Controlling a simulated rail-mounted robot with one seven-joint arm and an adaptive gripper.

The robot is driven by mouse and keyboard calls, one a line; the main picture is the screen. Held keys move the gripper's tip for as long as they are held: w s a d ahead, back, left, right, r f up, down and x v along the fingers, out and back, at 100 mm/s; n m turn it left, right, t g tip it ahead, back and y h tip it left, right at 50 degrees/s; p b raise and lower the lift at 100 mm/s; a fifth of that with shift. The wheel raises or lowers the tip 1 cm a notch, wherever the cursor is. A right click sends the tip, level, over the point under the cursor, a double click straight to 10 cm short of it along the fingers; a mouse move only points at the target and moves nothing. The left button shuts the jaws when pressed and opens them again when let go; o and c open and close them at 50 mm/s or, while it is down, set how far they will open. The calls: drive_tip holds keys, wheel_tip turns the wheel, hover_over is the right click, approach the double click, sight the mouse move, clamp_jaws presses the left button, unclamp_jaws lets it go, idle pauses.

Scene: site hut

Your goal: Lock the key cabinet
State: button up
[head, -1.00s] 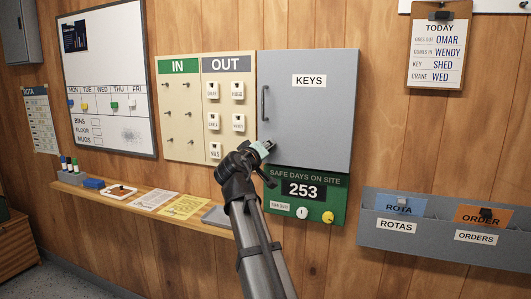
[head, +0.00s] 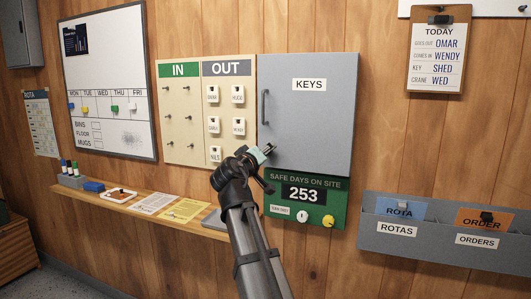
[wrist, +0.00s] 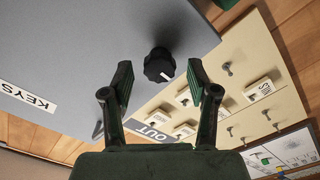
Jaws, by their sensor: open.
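The grey key cabinet (head: 318,125) hangs on the wood wall with its door shut and a KEYS label near the top. A bar handle (head: 264,106) runs up the door's left edge. A round black knob (wrist: 159,64) with a small white mark is on the cabinet's face in the wrist view. My gripper hides it in the head view. My gripper (head: 265,152) is at the cabinet's lower left corner. In the wrist view its two fingers (wrist: 159,82) are apart and empty, one on each side of the knob. I cannot tell whether they reach around it.
The IN/OUT board (head: 204,115) with pegs and tags is close on the left. A green safe-days sign (head: 335,205) is just below the cabinet. A shelf (head: 150,205) with papers is at lower left. A grey rack (head: 440,243) projects at lower right.

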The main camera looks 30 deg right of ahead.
drive_tip(key=v, duration=1)
drive_tip(key=shift+s, duration=0.15)
drive_tip(key=shift+a, duration=0.1)
